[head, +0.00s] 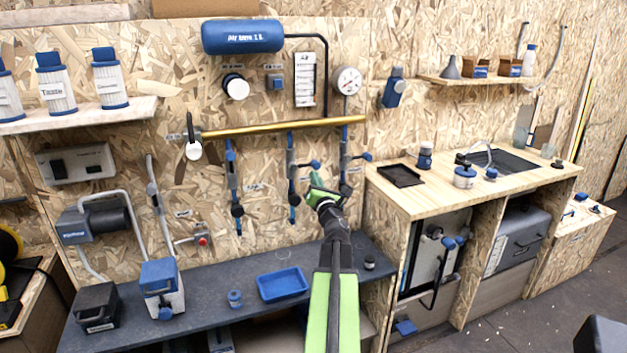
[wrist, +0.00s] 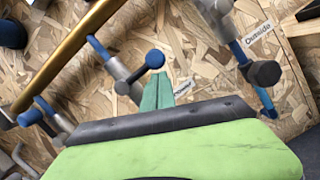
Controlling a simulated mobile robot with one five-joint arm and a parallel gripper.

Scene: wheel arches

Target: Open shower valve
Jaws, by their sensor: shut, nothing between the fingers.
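Three blue-and-grey valves hang from a brass pipe (head: 285,127) on the wall: a left one (head: 232,178), a middle one (head: 292,172) and a right one (head: 345,165). The middle and right levers stick out to the right with blue knobs. In the wrist view the middle valve's blue knob (wrist: 155,58) is just above my fingertips. The label beside it is partly hidden and I cannot read it surely; the right valve's label (wrist: 258,32) reads "Outside". My gripper (head: 318,188) is shut and empty, just below the middle lever, also seen in the wrist view (wrist: 157,88); contact is unclear.
A dark bench (head: 215,315) below holds a blue tray (head: 282,284) and a small jar. A wooden counter (head: 480,185) stands to the right. A gauge (head: 347,80) and a blue tank (head: 242,36) are above the pipe. The right valve is close to my gripper.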

